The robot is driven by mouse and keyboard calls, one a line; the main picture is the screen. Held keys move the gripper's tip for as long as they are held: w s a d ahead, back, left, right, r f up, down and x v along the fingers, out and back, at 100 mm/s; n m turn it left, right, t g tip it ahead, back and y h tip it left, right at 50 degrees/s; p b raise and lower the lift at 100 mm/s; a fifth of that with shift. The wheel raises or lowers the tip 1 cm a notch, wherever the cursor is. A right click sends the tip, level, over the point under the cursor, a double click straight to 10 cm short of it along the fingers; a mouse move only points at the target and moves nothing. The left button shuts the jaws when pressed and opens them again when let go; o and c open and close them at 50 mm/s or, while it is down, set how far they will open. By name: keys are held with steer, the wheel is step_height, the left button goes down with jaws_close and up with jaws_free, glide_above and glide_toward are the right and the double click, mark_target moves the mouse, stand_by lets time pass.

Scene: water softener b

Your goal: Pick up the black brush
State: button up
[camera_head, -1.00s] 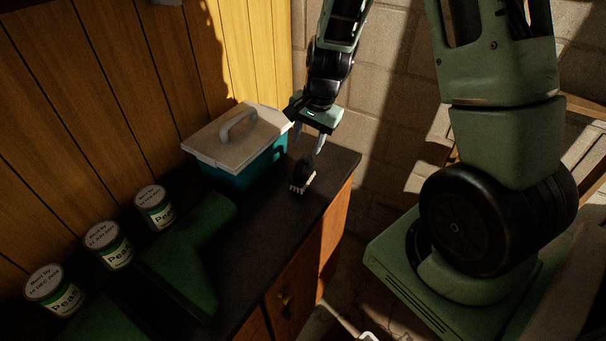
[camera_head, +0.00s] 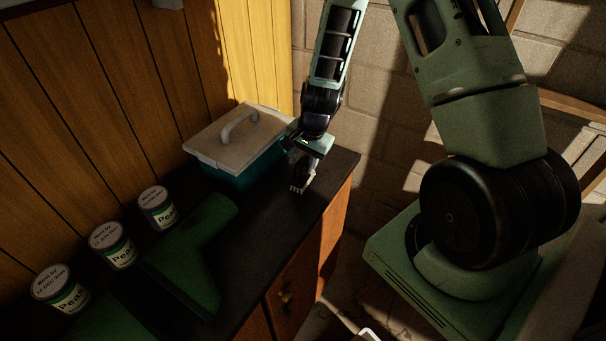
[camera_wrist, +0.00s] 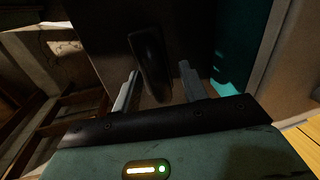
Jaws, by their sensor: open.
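The black brush (camera_head: 300,187) lies on the dark countertop (camera_head: 262,232), near its right edge, with its pale bristles showing in the head view. In the wrist view the dark body of the brush (camera_wrist: 151,62) stands between the two finger lines, reaching up past the fingertips. My gripper (camera_wrist: 160,72) is open, with one grey finger on each side of the brush. A gap shows between the brush and the right finger; contact on the left is hard to tell. In the head view my gripper (camera_head: 303,163) is low over the brush and hides part of it.
A teal cooler with a white lid (camera_head: 232,140) stands just left of my gripper. A green pipe-like piece (camera_head: 190,250) and several pea cans (camera_head: 112,246) are at the counter's left. A wooden wall (camera_head: 110,90) is behind; the counter drops off at right.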

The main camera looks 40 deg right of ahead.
jaws_close()
steer(key=shift+r, duration=0.1)
step_height(320, 180, up, 10)
steer(key=shift+f+b, duration=0.1)
steer(key=shift+b, duration=0.4)
steer(key=c, duration=0.9)
jaws_free()
